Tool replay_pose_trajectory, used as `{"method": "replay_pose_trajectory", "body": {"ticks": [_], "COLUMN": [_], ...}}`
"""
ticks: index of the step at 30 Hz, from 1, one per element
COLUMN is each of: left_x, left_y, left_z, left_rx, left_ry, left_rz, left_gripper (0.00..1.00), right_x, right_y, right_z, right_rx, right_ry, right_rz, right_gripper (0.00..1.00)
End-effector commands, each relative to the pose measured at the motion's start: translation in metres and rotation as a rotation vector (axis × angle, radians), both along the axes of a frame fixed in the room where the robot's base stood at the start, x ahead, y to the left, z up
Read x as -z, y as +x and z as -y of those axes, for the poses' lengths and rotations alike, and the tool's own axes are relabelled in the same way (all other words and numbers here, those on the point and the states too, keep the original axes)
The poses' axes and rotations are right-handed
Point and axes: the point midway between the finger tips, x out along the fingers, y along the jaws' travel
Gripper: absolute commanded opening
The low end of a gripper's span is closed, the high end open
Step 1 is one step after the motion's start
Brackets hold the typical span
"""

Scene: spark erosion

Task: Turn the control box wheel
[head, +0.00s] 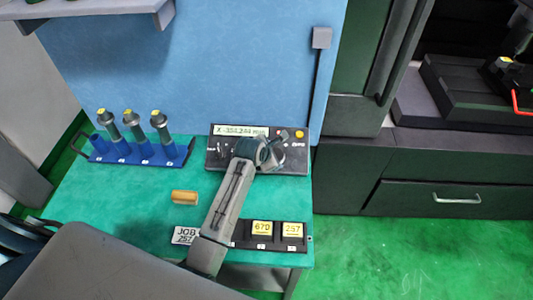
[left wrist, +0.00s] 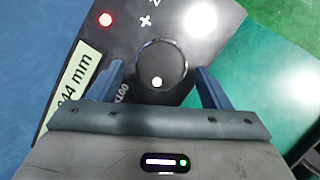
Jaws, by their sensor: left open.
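The control box (head: 225,158) is a dark panel at the back of the green table, with a lit display (head: 240,130) reading an X value in mm. Its black round wheel (left wrist: 162,62), with a white dot near the lower edge, is clear in the left wrist view. In the head view my gripper largely covers it. My left gripper (left wrist: 158,82) is open, with one blue finger on each side of the wheel. Whether the fingers touch the wheel cannot be told. It also shows over the box in the head view (head: 268,153). My right gripper is not in view.
A blue rack (head: 135,155) with several tool holders stands at the table's left. A brass cylinder (head: 185,197) lies mid-table.

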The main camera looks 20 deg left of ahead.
Motion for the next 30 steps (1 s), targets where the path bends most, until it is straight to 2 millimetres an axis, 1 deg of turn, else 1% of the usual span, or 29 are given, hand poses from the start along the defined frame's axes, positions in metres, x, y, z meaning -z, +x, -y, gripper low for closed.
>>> {"method": "replay_pose_trajectory", "body": {"ticks": [1, 9, 15, 21, 30], "left_x": [-0.004, -0.041, -0.062, -0.070, -0.070], "left_y": [-0.005, -0.036, -0.051, -0.057, -0.057], "left_z": [-0.001, -0.008, -0.012, -0.013, -0.012], "left_rx": [-0.001, -0.001, -0.001, -0.001, -0.001], "left_ry": [0.000, 0.002, 0.002, 0.002, 0.002], "left_rz": [0.002, 0.005, 0.005, 0.004, 0.004], "left_gripper": [0.72, 0.72, 0.72, 0.72, 0.72], "right_x": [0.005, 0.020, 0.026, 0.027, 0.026], "right_y": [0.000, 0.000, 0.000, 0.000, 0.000], "right_z": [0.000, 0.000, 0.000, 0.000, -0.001], "right_rx": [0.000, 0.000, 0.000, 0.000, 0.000], "right_ry": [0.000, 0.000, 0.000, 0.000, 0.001], "right_rz": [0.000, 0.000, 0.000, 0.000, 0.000], "right_gripper": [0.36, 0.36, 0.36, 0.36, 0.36]}}
